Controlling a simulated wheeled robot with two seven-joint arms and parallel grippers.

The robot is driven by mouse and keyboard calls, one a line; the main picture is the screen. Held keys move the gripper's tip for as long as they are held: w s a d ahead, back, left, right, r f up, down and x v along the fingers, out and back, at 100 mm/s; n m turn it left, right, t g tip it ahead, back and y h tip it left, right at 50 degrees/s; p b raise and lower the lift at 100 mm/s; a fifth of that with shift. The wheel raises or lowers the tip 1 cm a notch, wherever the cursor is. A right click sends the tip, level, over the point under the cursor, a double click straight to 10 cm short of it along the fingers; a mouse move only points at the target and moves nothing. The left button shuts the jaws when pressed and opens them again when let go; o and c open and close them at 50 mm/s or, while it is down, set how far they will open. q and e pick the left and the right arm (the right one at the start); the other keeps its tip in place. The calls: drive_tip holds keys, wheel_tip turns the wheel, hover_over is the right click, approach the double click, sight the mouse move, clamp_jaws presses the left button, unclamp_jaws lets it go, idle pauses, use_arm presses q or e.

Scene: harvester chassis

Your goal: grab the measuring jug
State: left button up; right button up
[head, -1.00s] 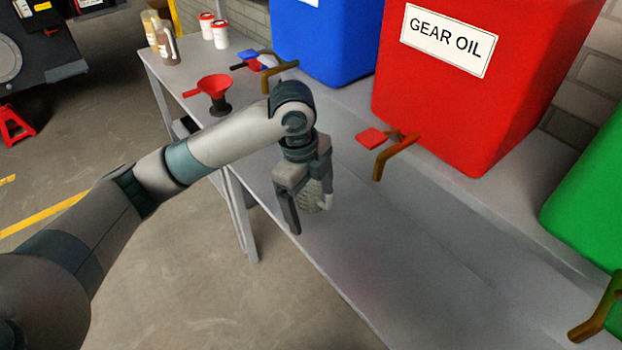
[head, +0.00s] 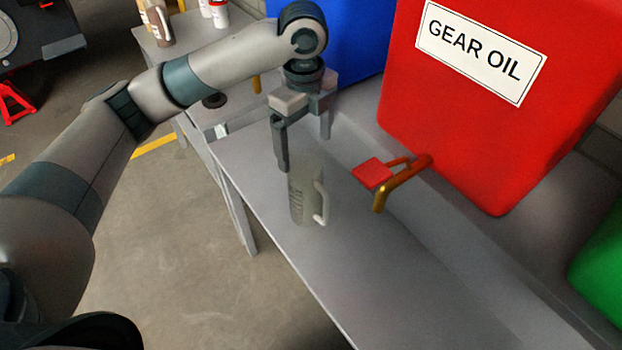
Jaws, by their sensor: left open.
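The measuring jug (head: 304,193) is a clear, greyish cylinder with dark markings and a pale handle on its right side. It stands upright on the grey bench (head: 375,275) near its front edge. My right gripper is not in view.
A red gear oil tank (head: 450,120) with a brass tap (head: 400,183) and red lever stands behind the bench. A blue tank (head: 355,35) and a green tank (head: 600,265) flank it. Bottles (head: 158,25) stand at the far left. The bench front right is clear.

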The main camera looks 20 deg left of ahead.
sight(309, 196)
use_arm(q)
drive_tip(key=shift+w, duration=0.1)
drive_tip(key=shift+s+r, duration=0.2)
drive_tip(key=shift+s, duration=0.2)
drive_tip(key=shift+f, duration=0.1)
drive_tip(key=shift+w+f, duration=0.1)
drive_tip(key=shift+f, duration=0.15)
wheel_tip(309, 196, down, 3)
drive_tip(key=shift+f+p, duration=0.2)
drive_tip(key=shift+p, duration=0.55)
wheel_tip(309, 196, down, 8)
drive_tip(key=shift+f+p, duration=0.15)
drive_tip(key=shift+p, duration=1)
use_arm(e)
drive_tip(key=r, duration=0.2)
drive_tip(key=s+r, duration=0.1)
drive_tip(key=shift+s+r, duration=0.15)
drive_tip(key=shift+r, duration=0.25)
use_arm(q)
drive_tip(key=shift+w, duration=0.1)
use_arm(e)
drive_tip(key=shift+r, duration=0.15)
